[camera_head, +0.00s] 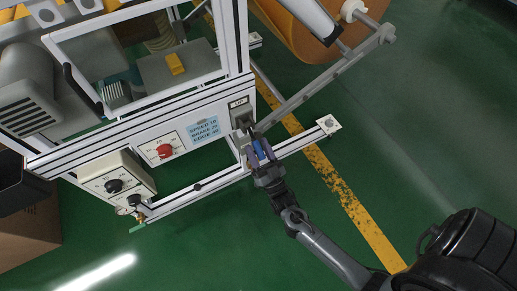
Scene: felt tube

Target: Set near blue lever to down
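A dark lever mount (241,117) sits at the right end of the machine's white front panel, under a small plate that seems to read "UP". My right gripper (255,144) reaches it from below right, its fingers just below the mount. A blue part (261,149), likely the near blue lever's handle, shows among the fingers. The fingers and wrist hide most of it, so its exact tilt and whether it is gripped are unclear. My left gripper is not in view.
A red knob (165,151) and a blue text label (203,130) are on the panel, left of the mount. A control box (117,183) with black knobs hangs lower left. A frame foot (328,124) and a large orange roll (310,30) lie to the right. Green floor is open below.

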